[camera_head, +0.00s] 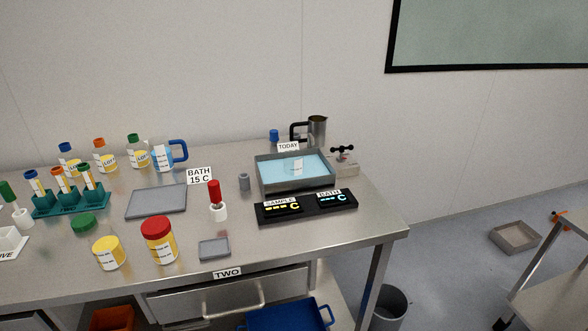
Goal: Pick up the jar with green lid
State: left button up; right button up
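A green lid (83,223) lies on the bench at the left, behind a yellow jar (109,253) that shows a pale yellow top and no green lid. A second yellow jar (160,243) with a red lid stands to its right. At the back left, a yellow-labelled bottle (137,157) has a green cap. It stands beside similar bottles with an orange cap (105,157) and a blue cap (69,162). Neither of my grippers is in view.
The steel bench (320,240) also holds a test-tube rack (70,202), a grey tray (157,201), a small grey dish (214,248), a red-topped white item (217,207), a water bath (295,172) and a black display panel (305,206). A cart (555,275) stands at right.

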aim_at(105, 245)
jog(key=u, duration=1.25)
